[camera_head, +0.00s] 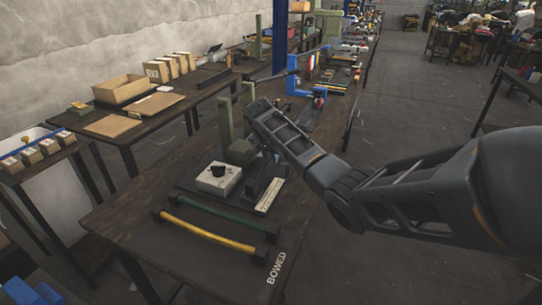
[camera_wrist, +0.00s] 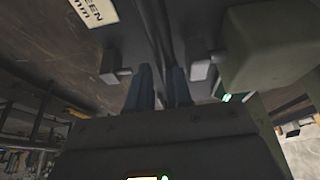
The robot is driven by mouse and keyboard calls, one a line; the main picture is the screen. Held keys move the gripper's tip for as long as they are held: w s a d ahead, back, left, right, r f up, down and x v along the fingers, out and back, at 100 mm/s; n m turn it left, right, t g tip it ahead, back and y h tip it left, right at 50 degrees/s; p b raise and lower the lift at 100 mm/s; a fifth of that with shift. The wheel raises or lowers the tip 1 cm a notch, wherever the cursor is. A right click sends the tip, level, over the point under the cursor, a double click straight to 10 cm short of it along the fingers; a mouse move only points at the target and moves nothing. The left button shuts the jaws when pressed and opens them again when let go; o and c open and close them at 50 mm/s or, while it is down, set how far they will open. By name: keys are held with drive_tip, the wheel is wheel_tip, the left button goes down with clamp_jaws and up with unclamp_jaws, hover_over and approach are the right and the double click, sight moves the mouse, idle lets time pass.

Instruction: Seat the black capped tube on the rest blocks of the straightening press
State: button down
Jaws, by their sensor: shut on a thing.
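In the wrist view my gripper (camera_wrist: 160,76) is shut on the black capped tube (camera_wrist: 158,35), a dark bar running away between the two fingers. Its caps cannot be made out. Two small grey blocks (camera_wrist: 199,69), (camera_wrist: 116,76) stand on either side of the tube, apparently the rest blocks. I cannot tell whether the tube touches them. In the head view the straightening press (camera_head: 239,151) is a green frame on a dark base, largely behind my arm. My gripper and the tube are not clear there.
A white control box (camera_head: 218,178) with a black knob stands left of the press. A green tube (camera_head: 213,218) and a yellow tube (camera_head: 212,232) with black ends lie in front, near the BOWED marking. A blue press (camera_head: 302,86) stands farther along the bench.

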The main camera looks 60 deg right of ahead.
drive_tip(key=shift+f, duration=0.55)
drive_tip(key=c, duration=1)
unclamp_jaws()
drive_tip(key=shift+o, duration=0.2)
drive_tip(key=shift+b+v, duration=0.35)
drive_tip(key=shift+v, duration=3.55)
